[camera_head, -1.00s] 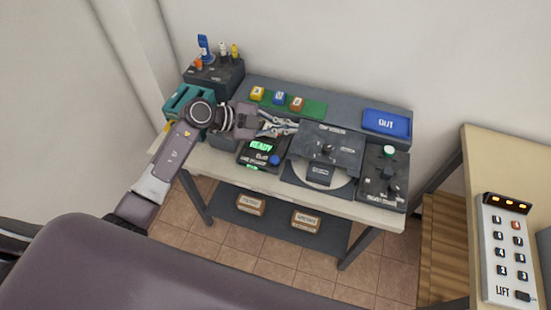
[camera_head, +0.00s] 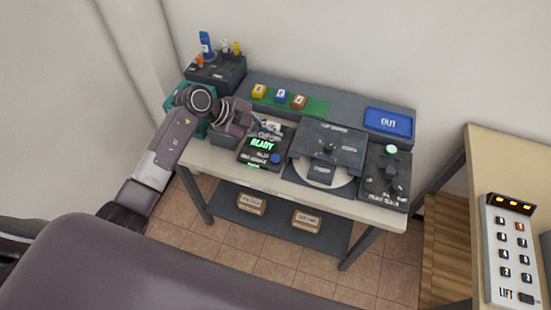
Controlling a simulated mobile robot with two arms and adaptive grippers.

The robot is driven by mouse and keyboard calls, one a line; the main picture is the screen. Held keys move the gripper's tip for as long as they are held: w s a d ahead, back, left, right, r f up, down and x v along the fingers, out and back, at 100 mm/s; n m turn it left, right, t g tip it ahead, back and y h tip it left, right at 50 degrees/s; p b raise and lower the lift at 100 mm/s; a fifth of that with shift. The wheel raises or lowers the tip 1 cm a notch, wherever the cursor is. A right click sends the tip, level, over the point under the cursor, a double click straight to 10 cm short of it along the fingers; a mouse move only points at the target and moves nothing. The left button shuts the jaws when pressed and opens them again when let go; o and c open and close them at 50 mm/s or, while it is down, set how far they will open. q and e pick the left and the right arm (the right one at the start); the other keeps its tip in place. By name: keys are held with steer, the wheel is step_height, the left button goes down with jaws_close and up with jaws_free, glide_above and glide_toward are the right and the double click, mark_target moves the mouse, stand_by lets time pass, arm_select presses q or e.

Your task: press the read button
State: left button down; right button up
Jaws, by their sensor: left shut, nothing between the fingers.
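A small dark device (camera_head: 250,158) on the table has a green lit screen reading READY (camera_head: 262,144). A round blue button (camera_head: 276,159) sits at its right front corner; I cannot read a label that names it the read button. My left gripper (camera_head: 273,127) is shut and empty, just behind the READY screen. Its fingers are above and behind the blue button and apart from it. My right gripper is not in view.
A dark disc unit (camera_head: 328,140) stands right of the READY device, then a dark box with a green-white knob (camera_head: 390,150). Coloured cubes (camera_head: 279,96) and a blue OUT tray (camera_head: 388,122) are behind. A LIFT keypad (camera_head: 508,250) is at the right.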

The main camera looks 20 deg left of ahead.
arm_select(q)
steer(key=b, duration=0.5)
glide_above(273, 158)
step_height(273, 158, down, 6)
steer(key=shift+r, duration=0.1)
steer(key=shift+f+b, duration=0.5)
steer(key=shift+f, duration=0.35)
steer(key=shift+f, duration=0.15)
steer(key=shift+f, duration=0.3)
